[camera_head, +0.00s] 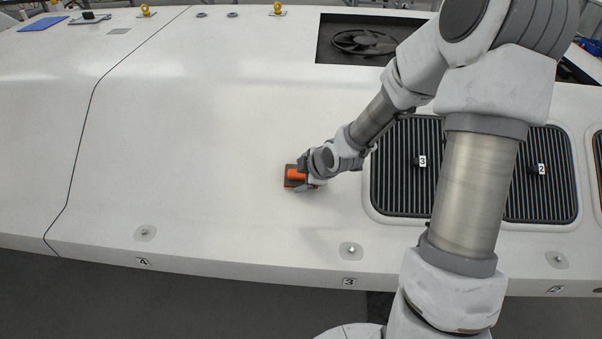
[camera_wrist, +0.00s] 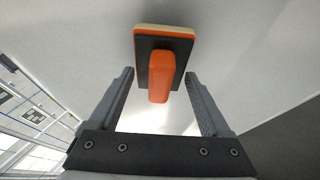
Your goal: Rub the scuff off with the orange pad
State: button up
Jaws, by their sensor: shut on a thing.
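The orange pad (camera_head: 290,177) is on the white panel (camera_head: 200,130), left of the dark vents. In the wrist view the pad (camera_wrist: 166,48) shows a dark backing plate, an orange rim, a pale face layer and an orange handle. My gripper (camera_head: 303,172) is shut on the pad's handle. In the wrist view its two fingers (camera_wrist: 160,76) stand either side of the handle. The pad appears to be at the panel surface, but I cannot tell if it touches. I cannot make out a scuff; the pad and gripper cover the panel there.
Two ribbed vents (camera_head: 408,165) marked 3 and 2 lie to the right. An open recess with a fan (camera_head: 363,41) is at the back. Bolt plates (camera_head: 350,250) line the front edge. A dark seam (camera_head: 88,110) crosses the left. The panel between seam and pad is clear.

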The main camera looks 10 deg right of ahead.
jog(key=c, duration=0.7)
jog(key=shift+o, duration=0.2)
jog(key=shift+w+d+f+b, duration=0.15)
jog(key=shift+w+f+b, duration=0.4)
jog(key=shift+f, duration=0.25)
dwell(0.3)
